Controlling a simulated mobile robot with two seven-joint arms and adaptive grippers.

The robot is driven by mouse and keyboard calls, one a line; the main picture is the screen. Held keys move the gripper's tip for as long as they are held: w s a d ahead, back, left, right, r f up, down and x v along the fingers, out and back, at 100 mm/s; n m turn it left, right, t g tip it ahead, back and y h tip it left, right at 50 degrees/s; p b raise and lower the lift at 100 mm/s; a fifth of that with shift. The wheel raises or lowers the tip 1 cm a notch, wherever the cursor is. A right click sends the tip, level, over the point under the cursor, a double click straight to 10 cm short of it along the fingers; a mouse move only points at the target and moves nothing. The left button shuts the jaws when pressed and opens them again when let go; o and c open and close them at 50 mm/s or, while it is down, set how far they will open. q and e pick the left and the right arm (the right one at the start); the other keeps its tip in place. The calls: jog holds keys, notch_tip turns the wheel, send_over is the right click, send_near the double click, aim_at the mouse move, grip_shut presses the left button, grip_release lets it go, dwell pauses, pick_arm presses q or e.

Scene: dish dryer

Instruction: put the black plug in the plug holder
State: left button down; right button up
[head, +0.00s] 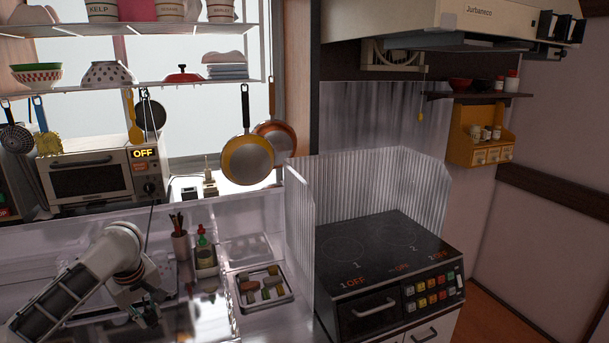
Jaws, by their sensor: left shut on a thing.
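My left gripper (146,312) is low at the left, above the shiny counter. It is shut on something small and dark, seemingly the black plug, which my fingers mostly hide. A thin black cord (149,222) hangs from beside the oven down toward this gripper. Small plug fittings stand on the windowsill right of the oven: a low one (190,193) and a taller one (210,184). They look like the plug holder, but are too small to tell apart surely. My gripper is below and left of them. My right gripper is not in view.
A toaster oven (90,180) marked OFF stands behind my arm. A utensil cup (181,245), a sauce bottle (203,250) and a tray (240,305) lie right of my gripper. Pans (248,158) hang above the sill. A stove (385,255) is farther right.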

pick_arm(q)
jog(key=s+d+r+m+h, duration=0.25)
jog(key=d+r+m, duration=0.45)
jog(key=d+r, duration=0.55)
jog(key=s+d+m, duration=0.4)
jog(key=s+d, duration=0.1)
jog(key=s, duration=0.5)
notch_tip(320, 180, down, 6)
jog(key=s, duration=0.1)
jog(key=shift+a+h, duration=0.2)
jog(key=shift+h, duration=0.05)
